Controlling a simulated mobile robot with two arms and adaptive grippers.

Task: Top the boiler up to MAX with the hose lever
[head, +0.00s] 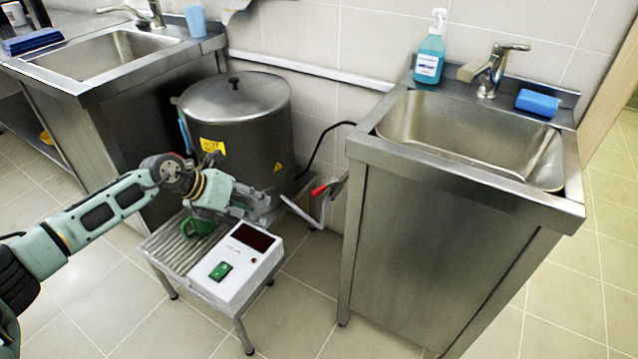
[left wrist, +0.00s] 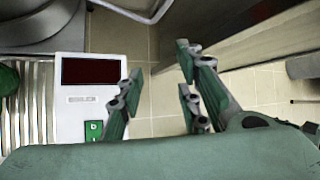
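The boiler (head: 235,135) is a lidded steel pot with a yellow HOT label, standing between two sinks. A narrow blue strip shows on its left side; I cannot read a water level or a MAX mark. A lever with a red end (head: 319,190) sits on grey metal parts to the boiler's lower right. My left gripper (head: 266,208) is in front of the boiler, above the low stand and left of the lever, apart from the red end. In the left wrist view its fingers (left wrist: 160,88) are apart with nothing between them. My right gripper is in neither view.
A white box (head: 235,280) with a dark display and green switch sits on a ribbed metal stand (head: 175,250), beside a green mug (head: 200,227). The right sink cabinet (head: 430,250) stands close to the lever's right. A black cable (head: 322,140) runs behind the boiler.

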